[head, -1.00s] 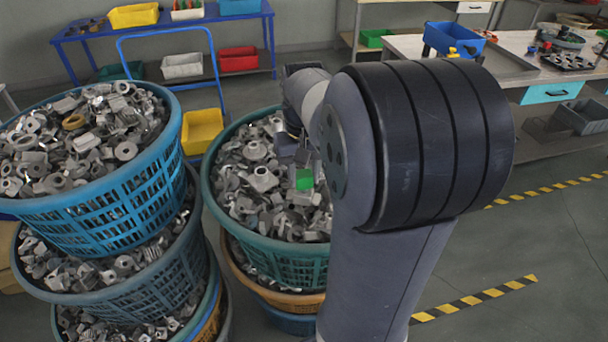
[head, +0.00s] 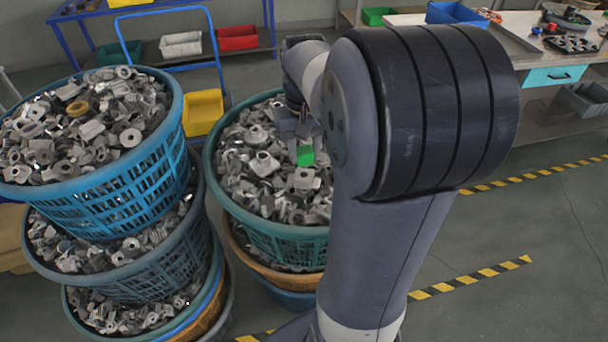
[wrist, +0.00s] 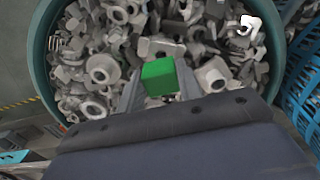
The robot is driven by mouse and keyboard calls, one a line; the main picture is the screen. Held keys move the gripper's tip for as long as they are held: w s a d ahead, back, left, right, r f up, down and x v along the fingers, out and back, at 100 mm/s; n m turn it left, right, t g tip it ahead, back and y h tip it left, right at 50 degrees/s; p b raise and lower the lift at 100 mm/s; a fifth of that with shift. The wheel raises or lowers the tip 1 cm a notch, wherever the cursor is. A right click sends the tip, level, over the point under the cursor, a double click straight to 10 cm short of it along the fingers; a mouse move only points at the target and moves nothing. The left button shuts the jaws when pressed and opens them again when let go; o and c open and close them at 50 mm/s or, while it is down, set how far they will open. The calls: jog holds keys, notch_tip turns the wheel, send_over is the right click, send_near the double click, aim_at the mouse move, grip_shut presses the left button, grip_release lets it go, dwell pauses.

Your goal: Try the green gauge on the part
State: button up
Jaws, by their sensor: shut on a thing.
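The green gauge (head: 305,156) shows as a small green block above the teal basket (head: 276,232) of grey metal parts. In the wrist view the green gauge (wrist: 158,77) sits between the two fingers of my gripper (wrist: 160,88), which is shut on it. My gripper (head: 297,140) points down over the heap in the head view. Loose grey parts (wrist: 104,68) lie below and around the gauge. I cannot tell which of them is the part, or whether the gauge touches any. My arm hides the right side of the basket.
A blue basket (head: 120,195) full of parts tops a stack at left, close to the teal basket. A yellow bin (head: 202,112) stands behind. A blue rack (head: 165,20) is at the back, a workbench (head: 520,45) at back right. The floor at right is clear.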

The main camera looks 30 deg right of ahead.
jog(key=shift+r, duration=0.1)
dwell(0.3)
jog(key=shift+f+b, duration=0.8)
jog(key=shift+f, duration=0.35)
jog(key=shift+f, duration=0.35)
jog(key=shift+r, duration=0.1)
dwell(0.8)
jog(key=shift+r+p, duration=1.3)
jog(key=shift+r, duration=0.2)
notch_tip(320, 180, up, 4)
jog(key=p, duration=0.3)
jog(key=shift+p, duration=0.35)
